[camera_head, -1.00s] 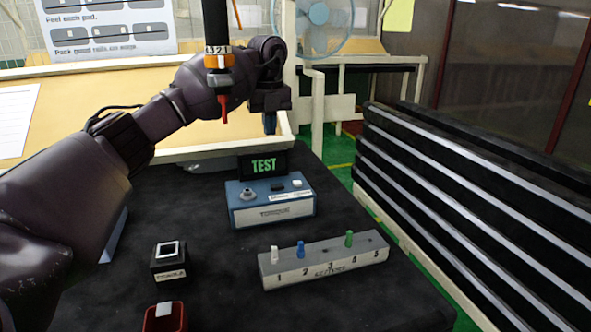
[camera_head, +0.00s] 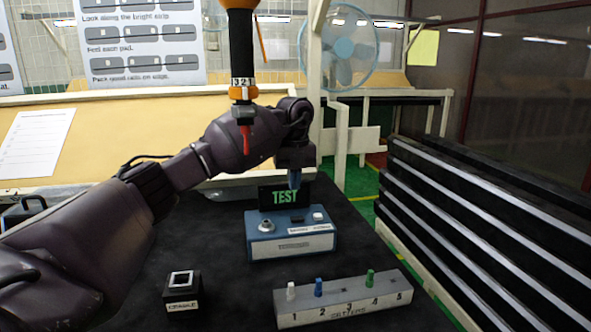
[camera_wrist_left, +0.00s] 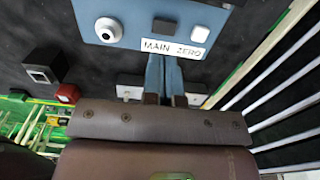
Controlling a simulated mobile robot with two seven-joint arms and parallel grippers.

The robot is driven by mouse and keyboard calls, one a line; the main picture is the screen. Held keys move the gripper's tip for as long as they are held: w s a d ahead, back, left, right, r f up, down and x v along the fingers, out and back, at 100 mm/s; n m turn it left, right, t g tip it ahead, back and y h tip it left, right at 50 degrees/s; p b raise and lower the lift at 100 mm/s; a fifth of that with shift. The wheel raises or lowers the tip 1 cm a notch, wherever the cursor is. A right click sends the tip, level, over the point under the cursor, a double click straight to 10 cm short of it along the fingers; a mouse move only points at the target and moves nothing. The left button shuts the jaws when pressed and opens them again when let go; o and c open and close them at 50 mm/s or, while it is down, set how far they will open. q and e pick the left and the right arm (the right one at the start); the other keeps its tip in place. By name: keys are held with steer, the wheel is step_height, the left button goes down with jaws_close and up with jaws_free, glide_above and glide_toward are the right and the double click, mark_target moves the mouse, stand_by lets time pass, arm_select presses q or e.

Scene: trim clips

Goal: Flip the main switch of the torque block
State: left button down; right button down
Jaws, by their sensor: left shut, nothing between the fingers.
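The torque block (camera_head: 292,243) is a blue box on the black table, with a lit TEST display (camera_head: 285,196) behind it. Its top carries a round socket (camera_wrist_left: 108,30), a black main switch (camera_wrist_left: 166,27) and a white zero button (camera_wrist_left: 201,34). A MAIN ZERO label (camera_wrist_left: 175,47) sits below the switch and button in the left wrist view. My left gripper (camera_head: 295,180) points down above the block, shut and empty. In the left wrist view its blue fingertips (camera_wrist_left: 164,62) appear close to the label, near the switch; contact cannot be told. My right gripper is out of view.
A grey block with coloured pegs (camera_head: 343,298) stands in front of the torque block. A small black box (camera_head: 182,291) stands front left. An orange and black hanging tool (camera_head: 242,85) hangs in front of my left arm. Black rails (camera_head: 470,215) stand to the right.

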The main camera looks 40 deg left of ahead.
mark_target(301, 217)
arm_select(q)
step_height(301, 217, down, 6)
steer(key=shift+b, duration=0.45)
steer(key=shift+f, duration=0.85)
steer(key=shift+s+a+f+t+h+p, duration=0.1)
steer(key=shift+s+f+t+h+p, duration=0.15)
steer(key=shift+t+h, duration=0.25)
steer(key=shift+w+f, duration=0.15)
steer(key=shift+w+d, duration=0.55)
steer(key=shift+d, duration=0.05)
